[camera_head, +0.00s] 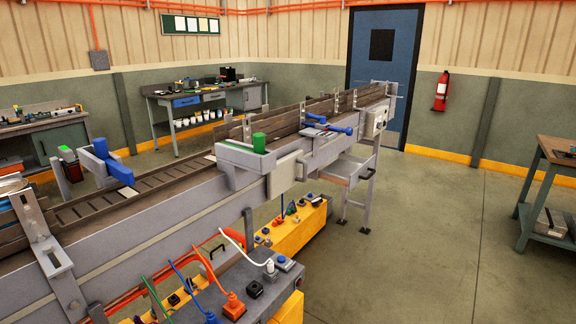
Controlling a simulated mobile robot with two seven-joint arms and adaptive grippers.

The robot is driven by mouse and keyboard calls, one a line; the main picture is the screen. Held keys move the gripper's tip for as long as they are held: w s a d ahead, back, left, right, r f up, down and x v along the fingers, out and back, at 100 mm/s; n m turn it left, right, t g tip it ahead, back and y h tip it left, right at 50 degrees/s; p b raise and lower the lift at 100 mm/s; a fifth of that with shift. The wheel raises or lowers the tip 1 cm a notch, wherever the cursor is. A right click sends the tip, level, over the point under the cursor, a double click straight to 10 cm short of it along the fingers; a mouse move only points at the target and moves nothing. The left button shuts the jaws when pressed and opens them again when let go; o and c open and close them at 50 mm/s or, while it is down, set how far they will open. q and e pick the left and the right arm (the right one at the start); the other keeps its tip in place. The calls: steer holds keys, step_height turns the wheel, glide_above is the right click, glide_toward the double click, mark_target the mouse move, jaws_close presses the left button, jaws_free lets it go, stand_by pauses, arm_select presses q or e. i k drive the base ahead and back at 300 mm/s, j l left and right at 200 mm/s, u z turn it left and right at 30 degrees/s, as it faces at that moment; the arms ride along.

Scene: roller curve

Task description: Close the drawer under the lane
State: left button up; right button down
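The lane (150,195) is a long grey-framed roller conveyor running from the lower left towards the back right. Under its far part, a light grey drawer (345,170) sticks out to the right, and its open top shows. A small handle (367,174) is at its right front end. The inside of the drawer is seen only at a slant, and I cannot tell if anything lies in it. Neither of my grippers shows in this view.
A grey box (262,283) with plugs and cables stands at the front below the lane. Yellow boxes (290,228) are behind it. A lane support leg (359,205) stands by the drawer. The floor (420,230) to the right is clear up to a bench (550,150).

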mark_target(344, 169)
steer(key=i+l+u, duration=0.15)
steer(key=i+l, duration=0.25)
steer(key=i+l+u, duration=0.15)
steer(key=i+l, duration=0.2)
steer(key=l, duration=0.2)
steer(key=i+l, duration=0.35)
steer(key=l, duration=0.15)
steer(key=i+l, duration=0.3)
steer(key=l, duration=0.15)
steer(key=i+l, duration=0.35)
steer(key=l, duration=0.15)
steer(key=i+l+u, duration=0.1)
steer(key=i+l, duration=0.25)
steer(key=l, duration=0.1)
